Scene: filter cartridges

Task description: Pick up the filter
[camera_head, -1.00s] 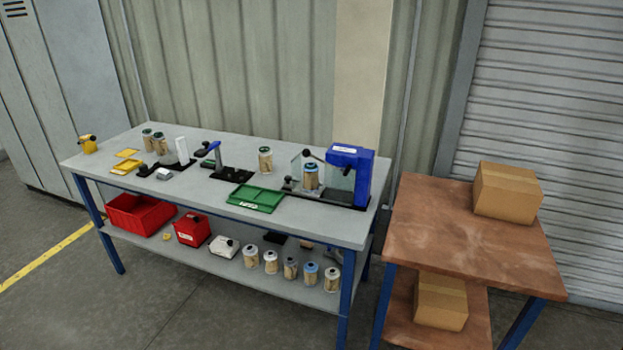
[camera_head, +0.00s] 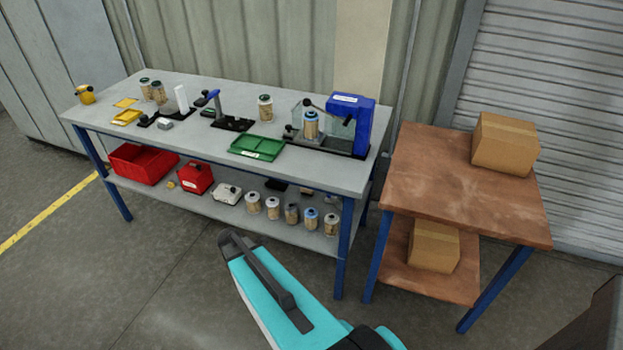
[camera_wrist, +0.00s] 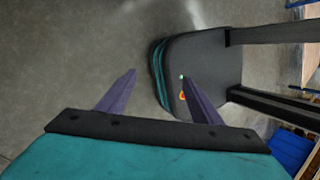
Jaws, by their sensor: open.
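Several filter cartridges with tan bodies are in the head view. On the bench top, one filter (camera_head: 265,107) stands behind the green tray. Another filter (camera_head: 311,125) is in the blue press (camera_head: 350,120). Two filters (camera_head: 151,90) stand at the back left. A row of filters (camera_head: 291,214) stands on the lower shelf, one with a blue top. The frames do not show which filter is meant. My gripper (camera_wrist: 158,75) is open and empty in the wrist view, over grey floor and parts of my own body. No filter is between its fingers.
The bench (camera_head: 200,150) also holds a green tray (camera_head: 257,148), a black-based fixture (camera_head: 232,124) and yellow trays (camera_head: 126,117). Red bins (camera_head: 143,164) are on its shelf. A brown table (camera_head: 455,195) with cardboard boxes (camera_head: 505,143) stands right. Floor in front is open.

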